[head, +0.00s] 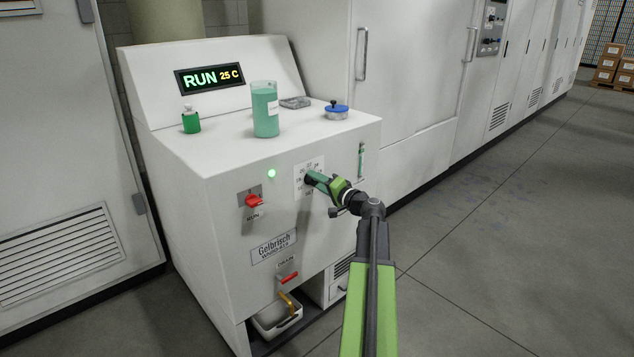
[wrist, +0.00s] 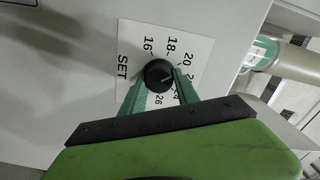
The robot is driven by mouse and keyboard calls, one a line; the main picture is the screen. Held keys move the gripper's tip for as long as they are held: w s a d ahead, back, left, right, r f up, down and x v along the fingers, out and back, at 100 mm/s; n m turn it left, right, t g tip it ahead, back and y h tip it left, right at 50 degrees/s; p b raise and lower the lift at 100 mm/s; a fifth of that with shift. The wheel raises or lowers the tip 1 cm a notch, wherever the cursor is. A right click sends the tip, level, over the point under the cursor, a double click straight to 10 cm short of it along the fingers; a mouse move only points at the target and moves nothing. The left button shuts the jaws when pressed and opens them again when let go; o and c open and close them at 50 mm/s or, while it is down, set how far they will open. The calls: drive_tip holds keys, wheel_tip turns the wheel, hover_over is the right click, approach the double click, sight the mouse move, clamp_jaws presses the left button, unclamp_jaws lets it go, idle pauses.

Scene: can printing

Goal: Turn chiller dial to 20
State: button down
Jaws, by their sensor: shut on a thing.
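The chiller (head: 205,170) is a white cabinet whose display (head: 210,78) reads RUN 25 C. Its black set dial (wrist: 158,73) sits on a white scale plate (wrist: 205,52) marked SET, with numbers including 16, 18, 20 and 26. In the wrist view my gripper (wrist: 159,80) has its green fingers on either side of the dial, shut on it. A pale mark on the dial points toward the right finger, which partly covers the higher numbers; its exact reading is unclear. In the head view my gripper (head: 313,179) hides most of the dial.
A red RUN switch (head: 253,200) and a green lamp (head: 271,174) are left of the dial. A red drain handle (head: 288,278) is below. A beaker (head: 265,110), green bottle (head: 191,121) and blue-lidded dish (head: 337,111) stand on top.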

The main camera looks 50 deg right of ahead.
idle(0.4)
drive_tip(key=c, duration=0.9)
unclamp_jaws()
drive_tip(key=s+a, duration=0.1)
drive_tip(key=s, duration=1.6)
drive_tip(key=shift+s+a, duration=0.15)
drive_tip(key=shift+s, duration=0.1)
